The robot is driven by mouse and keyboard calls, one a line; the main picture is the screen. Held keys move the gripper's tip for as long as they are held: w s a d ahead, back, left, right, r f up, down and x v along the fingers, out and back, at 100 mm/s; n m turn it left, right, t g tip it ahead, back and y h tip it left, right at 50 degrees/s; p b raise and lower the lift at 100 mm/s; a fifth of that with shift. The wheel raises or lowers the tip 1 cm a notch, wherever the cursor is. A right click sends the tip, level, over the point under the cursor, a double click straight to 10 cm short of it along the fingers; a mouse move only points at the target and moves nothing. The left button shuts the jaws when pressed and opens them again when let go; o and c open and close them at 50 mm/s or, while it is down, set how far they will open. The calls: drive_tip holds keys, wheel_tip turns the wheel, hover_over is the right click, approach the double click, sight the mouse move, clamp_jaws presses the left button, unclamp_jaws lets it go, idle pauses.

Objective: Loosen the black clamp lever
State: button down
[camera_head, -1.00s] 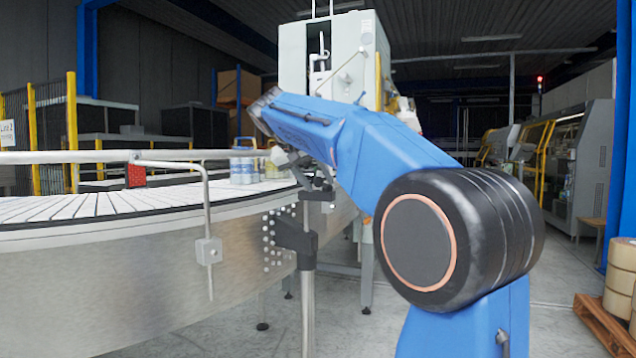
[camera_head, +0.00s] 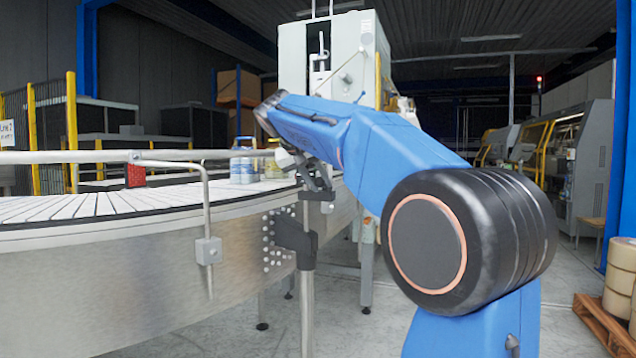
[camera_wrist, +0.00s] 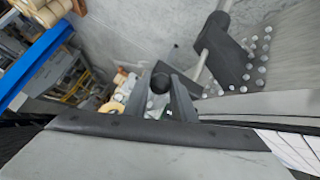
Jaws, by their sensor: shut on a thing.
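The black clamp lever ends in a round black knob (camera_wrist: 160,82), seen in the wrist view between the two grey fingers of my gripper (camera_wrist: 159,92). My gripper is shut on it. In the head view my gripper (camera_head: 316,178) is small and dark at the end of my blue arm, beside the conveyor edge near the top of a metal post. The lever cannot be told apart from the gripper there. A black bracket (camera_head: 294,240) holds the post to the conveyor side; a black bracket also shows in the wrist view (camera_wrist: 222,55).
The curved conveyor (camera_head: 120,270) with white slats fills the left, with a guide rail (camera_head: 100,157) above it. Bottles (camera_head: 243,168) stand on it behind my gripper. A grey machine (camera_head: 330,60) stands behind. Rolls on a pallet (camera_head: 610,325) are at far right; floor between is clear.

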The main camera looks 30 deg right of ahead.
drive_tip(key=s+d+n+t+y, duration=0.1)
drive_tip(key=d+n+t+y, duration=0.3)
drive_tip(key=d+n+y, duration=0.6)
drive_tip(key=shift+s+d+n+y, duration=0.15)
drive_tip(key=shift+n+y, duration=1.25)
drive_tip(key=shift+n, duration=2.3)
drive_tip(key=c, duration=1.5)
unclamp_jaws()
drive_tip(key=shift+d, duration=0.1)
drive_tip(key=v, duration=1.7)
drive_tip(key=shift+d+r, duration=0.15)
